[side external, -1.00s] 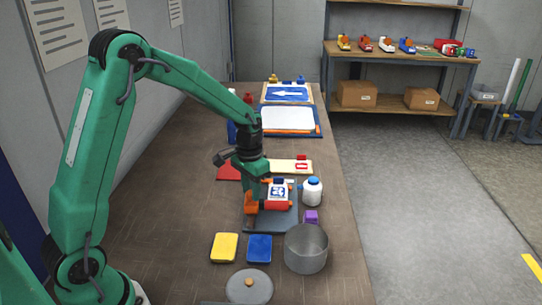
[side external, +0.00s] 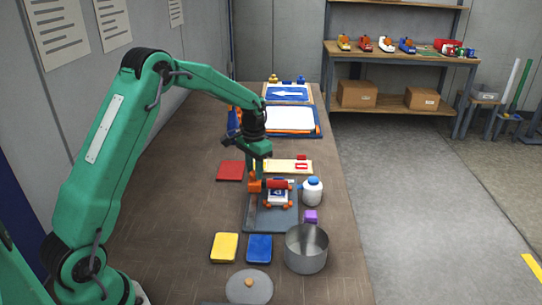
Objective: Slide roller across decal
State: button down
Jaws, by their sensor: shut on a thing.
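My gripper (side external: 257,174) is shut on the orange handle of a roller (side external: 255,186). What looks like its red head (side external: 277,184) lies across the far part of the decal (side external: 279,196). The decal is small, white and blue, and its far edge is hidden. It sits on a dark grey board (side external: 264,219), with small orange-red pieces by its near corners. I cannot tell whether the roller presses on the decal.
A steel pot (side external: 306,250), blue pad (side external: 259,248) and yellow pad (side external: 224,247) are nearer. A red pad (side external: 231,171) lies left. The table's left side is clear.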

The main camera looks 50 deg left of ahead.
aim_at(254, 171)
jog(key=shift+w+a+r, duration=0.1)
jog(key=shift+w+a, duration=0.1)
jog(key=shift+w, duration=0.1)
jog(key=c, duration=1.3)
grip_release()
jog(key=shift+o, duration=1)
jog(key=shift+s, duration=0.1)
jog(key=shift+r, duration=3.8)
jog(key=shift+s+r, duration=0.1)
jog(key=shift+r, duration=0.05)
